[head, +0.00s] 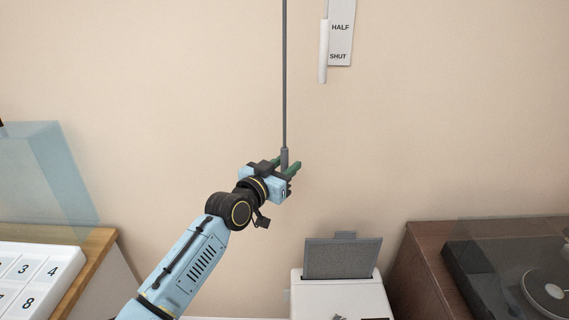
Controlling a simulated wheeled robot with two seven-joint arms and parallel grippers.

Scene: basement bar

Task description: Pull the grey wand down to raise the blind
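The grey wand (284,80) hangs straight down in front of the beige wall and ends in a thicker grey grip. My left gripper (285,164) is at this lower end, its green-tipped fingers on either side of the grip. The fingers look spread wider than the grip, so I see them as open around it; contact is not clear. The blind itself is out of view above. My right gripper is not in view.
A white scale plate (340,40) marked HALF and SHUT is on the wall, with a white rod (323,52) beside it. Below stand a white device with a grey panel (342,258), a turntable (530,275) at right, and a numbered white board (30,275) at left.

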